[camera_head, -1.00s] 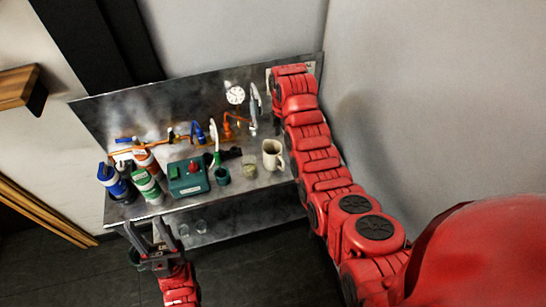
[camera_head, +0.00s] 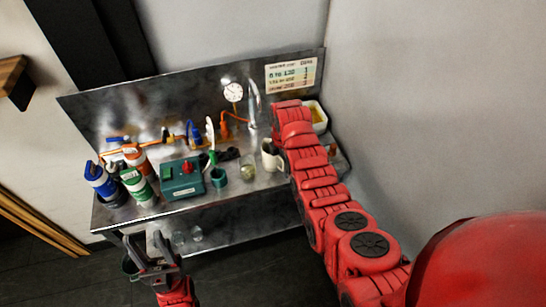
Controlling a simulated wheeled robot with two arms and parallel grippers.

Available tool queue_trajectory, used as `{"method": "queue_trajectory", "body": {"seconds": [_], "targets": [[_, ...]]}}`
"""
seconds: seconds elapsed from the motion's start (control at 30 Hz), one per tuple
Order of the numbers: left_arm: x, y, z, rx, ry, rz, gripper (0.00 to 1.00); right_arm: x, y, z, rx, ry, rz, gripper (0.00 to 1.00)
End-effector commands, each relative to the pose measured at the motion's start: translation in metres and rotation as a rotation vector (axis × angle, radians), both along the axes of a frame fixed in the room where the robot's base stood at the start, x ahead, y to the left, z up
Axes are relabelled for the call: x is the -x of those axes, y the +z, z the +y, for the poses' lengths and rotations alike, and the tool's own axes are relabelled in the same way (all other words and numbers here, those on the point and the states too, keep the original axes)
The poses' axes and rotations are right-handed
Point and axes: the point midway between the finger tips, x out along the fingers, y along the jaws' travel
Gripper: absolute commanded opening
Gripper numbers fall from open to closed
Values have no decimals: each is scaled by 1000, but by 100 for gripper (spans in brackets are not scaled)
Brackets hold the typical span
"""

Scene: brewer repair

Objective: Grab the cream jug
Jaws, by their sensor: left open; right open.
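The cream jug (camera_head: 268,154) stands upright on the metal counter, right of the middle. My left gripper (camera_head: 144,240) is low at the left, in front of the counter's front edge. Its two fingers are apart with nothing between them, well away from the jug.
Left of the jug stand a glass (camera_head: 248,168), a teal cup (camera_head: 219,177) and a teal box (camera_head: 182,180). Several bottles crowd the counter's left end. A tap (camera_head: 254,104) rises behind the jug. A white container (camera_head: 317,117) stands right of my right arm.

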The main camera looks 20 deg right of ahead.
Motion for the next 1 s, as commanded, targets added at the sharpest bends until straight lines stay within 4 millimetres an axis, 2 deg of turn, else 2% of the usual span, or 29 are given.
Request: {"method": "queue_trajectory", "body": {"seconds": [0.17, 0.43, 0.87, 1.0], "targets": [[0, 5, 0, 0, 0, 0, 50, 1, -13, 0, 0, 0, 3, 82], [0, 5, 0, 0, 0, 0, 50, 0, -15, 0, 0, 0, -1, 80], [0, 5, 0, 0, 0, 0, 50, 1, -15, 0, 0, 0, 0, 3], [0, 5, 0, 0, 0, 0, 50, 1, -15, 0, 0, 0, 0, 0]]}}
